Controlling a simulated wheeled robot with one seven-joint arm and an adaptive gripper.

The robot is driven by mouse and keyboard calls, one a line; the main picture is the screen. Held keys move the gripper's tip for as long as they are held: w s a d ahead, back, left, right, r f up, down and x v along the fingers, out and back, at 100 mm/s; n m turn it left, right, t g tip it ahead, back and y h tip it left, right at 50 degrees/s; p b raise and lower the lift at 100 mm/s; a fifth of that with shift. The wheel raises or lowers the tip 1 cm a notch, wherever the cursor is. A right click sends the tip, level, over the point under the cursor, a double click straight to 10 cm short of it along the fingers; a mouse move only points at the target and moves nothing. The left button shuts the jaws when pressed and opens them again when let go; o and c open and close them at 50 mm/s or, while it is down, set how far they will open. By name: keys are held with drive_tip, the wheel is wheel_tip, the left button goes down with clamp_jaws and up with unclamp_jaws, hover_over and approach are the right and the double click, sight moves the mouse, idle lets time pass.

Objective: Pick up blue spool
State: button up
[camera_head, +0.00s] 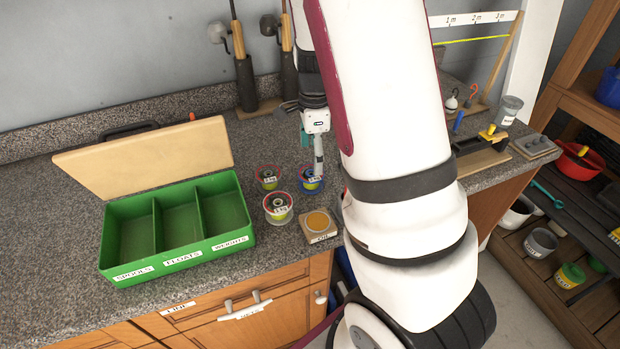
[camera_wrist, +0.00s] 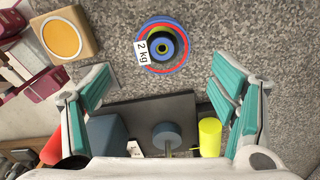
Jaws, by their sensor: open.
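Three round spools with small labels stand on the speckled counter.
A green box (camera_head: 180,262) with three labelled compartments, empty, and a raised wooden lid (camera_head: 150,155) stands at left. A wooden block with an orange disc (camera_head: 320,234) sits close in front of the spools. A dark tray (camera_head: 478,160) with tools is further right.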

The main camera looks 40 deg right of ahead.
sight(312, 173)
drive_tip(key=f, duration=0.7)
drive_tip(key=shift+w+f, duration=0.15)
drive_tip(key=shift+w, duration=0.05)
drive_tip(key=shift+a, duration=0.1)
drive_tip(key=c, duration=1.3)
